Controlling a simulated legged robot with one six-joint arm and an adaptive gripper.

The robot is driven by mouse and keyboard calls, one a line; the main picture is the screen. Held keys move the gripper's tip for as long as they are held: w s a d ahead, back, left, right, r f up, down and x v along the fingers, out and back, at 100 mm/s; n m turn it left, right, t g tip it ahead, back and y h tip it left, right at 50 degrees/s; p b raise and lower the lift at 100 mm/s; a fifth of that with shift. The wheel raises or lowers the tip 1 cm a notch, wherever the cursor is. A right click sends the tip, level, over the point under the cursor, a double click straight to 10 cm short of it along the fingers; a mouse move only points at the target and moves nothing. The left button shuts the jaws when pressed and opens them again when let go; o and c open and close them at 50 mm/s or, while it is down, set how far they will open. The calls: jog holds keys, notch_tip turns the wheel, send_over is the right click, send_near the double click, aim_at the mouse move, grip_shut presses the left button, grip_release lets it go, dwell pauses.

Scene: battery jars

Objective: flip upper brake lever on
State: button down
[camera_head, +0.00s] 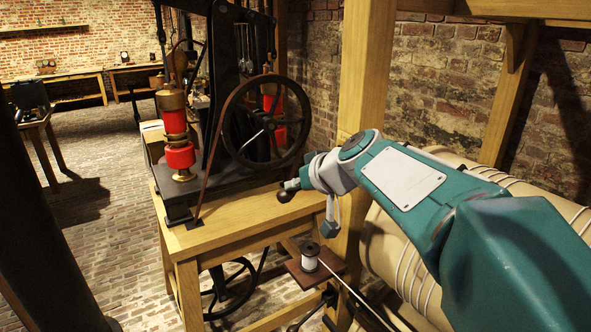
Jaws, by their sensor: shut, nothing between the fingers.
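A belt-driven machine with a dark spoked flywheel (267,121) stands on a wooden bench (240,218) in the middle of the view. I cannot single out an upper brake lever on it. My gripper (287,192) is a small dark end beyond my pale wrist. It appears in front of the bench's right end, below and to the right of the flywheel. It is shut and nothing shows in it. From this one view I cannot tell its exact distance from the machine. My forearm covers part of the right side.
A red column with brass fittings (178,140) stands left of the flywheel. A wooden post (366,70) rises behind my wrist. A white spool (310,257) sits on a small board below. Large rope-bound rolls (398,253) lie at right. The brick floor (110,245) at left is open.

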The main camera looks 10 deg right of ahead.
jog(key=shift+d+f+n+t+h, duration=0.15)
jog(key=shift+f+n+h, duration=0.35)
jog(key=shift+f, duration=0.4)
jog(key=shift+d+f+n+t+h, duration=0.15)
jog(key=shift+f+n+h, duration=0.15)
jog(key=shift+f+h, duration=0.45)
jog(key=shift+a+f, duration=0.1)
jog(key=shift+f, duration=0.15)
jog(key=w+r+v, duration=0.2)
jog(key=v, duration=1.1)
jog(key=shift+r, duration=0.25)
jog(key=shift+s+a, duration=0.1)
